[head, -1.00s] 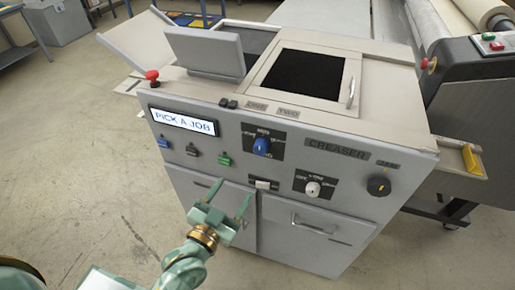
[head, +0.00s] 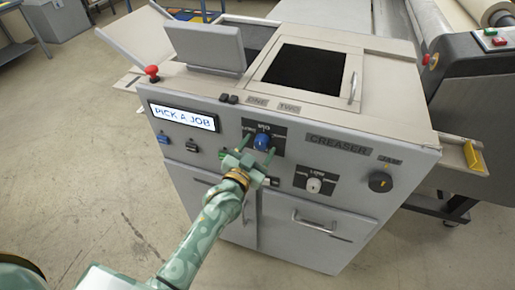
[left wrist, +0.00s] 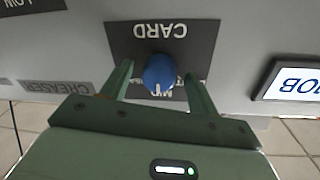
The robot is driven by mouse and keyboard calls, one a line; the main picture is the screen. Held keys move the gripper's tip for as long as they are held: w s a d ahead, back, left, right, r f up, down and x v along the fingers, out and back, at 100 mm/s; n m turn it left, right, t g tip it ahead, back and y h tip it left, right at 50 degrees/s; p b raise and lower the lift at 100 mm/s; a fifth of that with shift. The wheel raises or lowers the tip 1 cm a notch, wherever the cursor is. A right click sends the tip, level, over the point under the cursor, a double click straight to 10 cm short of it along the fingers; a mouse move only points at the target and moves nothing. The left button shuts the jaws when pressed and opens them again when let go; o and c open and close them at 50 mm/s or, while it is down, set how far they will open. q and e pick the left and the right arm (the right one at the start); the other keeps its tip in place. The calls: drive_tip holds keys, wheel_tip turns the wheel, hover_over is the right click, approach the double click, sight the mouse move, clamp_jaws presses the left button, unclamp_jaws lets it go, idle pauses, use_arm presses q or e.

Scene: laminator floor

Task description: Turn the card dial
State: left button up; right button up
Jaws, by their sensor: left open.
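The card dial is a blue round knob (head: 263,142) on a black plate on the front of the grey machine. In the left wrist view the knob (left wrist: 160,72) sits in the middle, with CARD upside down above it and MID partly hidden below it. My left gripper (head: 256,148) is open in front of the dial. In the left wrist view its two fingers (left wrist: 158,76) stand on either side of the knob, with a visible gap at each side. My right gripper is not in view.
A white knob (head: 314,185) and a dark knob (head: 380,182) sit to the right on the same panel. A display (head: 183,117) reading PICK A JOB and small buttons are to the left. A red stop button (head: 152,73) stands at the top left corner. Open floor lies left.

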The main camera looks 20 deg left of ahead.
use_arm(q)
drive_tip(key=c, duration=1)
drive_tip(key=shift+o, duration=0.2)
drive_tip(key=shift+n, duration=0.4)
drive_tip(key=shift+n+p, duration=0.7)
drive_tip(key=shift+n, duration=0.3)
drive_tip(key=n+p, duration=0.1)
drive_tip(key=n, duration=0.1)
drive_tip(key=shift+d+n+t, duration=0.1)
drive_tip(key=shift+n+t, duration=0.2)
drive_tip(key=shift+n, duration=0.1)
drive_tip(key=n, duration=0.3)
drive_tip(key=shift+f+n+y, duration=0.1)
drive_tip(key=shift+n+y, duration=0.2)
drive_tip(key=shift+d+n+t+p, duration=0.1)
drive_tip(key=shift+n+t+p, duration=0.25)
drive_tip(key=shift+n, duration=1.25)
